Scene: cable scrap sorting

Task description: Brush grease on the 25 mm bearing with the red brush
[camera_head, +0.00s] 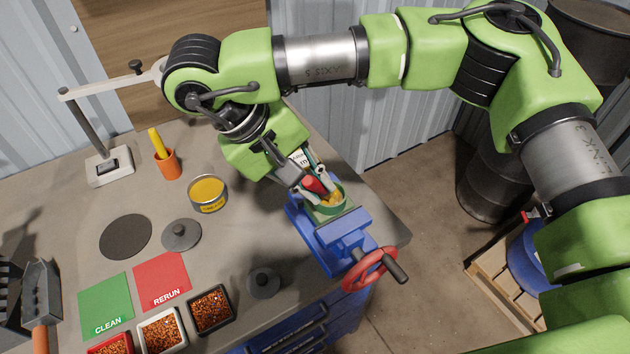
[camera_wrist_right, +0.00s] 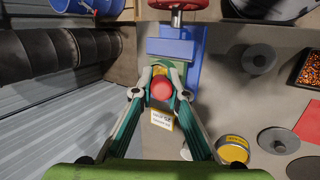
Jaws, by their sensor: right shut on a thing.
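My right gripper (camera_head: 318,182) is shut on the red brush (camera_head: 314,185), above the blue vise (camera_head: 322,237). In the right wrist view the red end of the brush (camera_wrist_right: 162,88) sits between the teal fingers (camera_wrist_right: 161,78). My left gripper is not in view.
A tin of yellow grease (camera_head: 207,193) and an orange cup (camera_head: 168,164) with a yellow handle in it stand left of the vise. Green CLEAN (camera_head: 105,305) and red RERUN (camera_head: 161,280) mats lie near trays of copper bits. The vise's red handwheel (camera_head: 370,268) sticks out past the bench edge.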

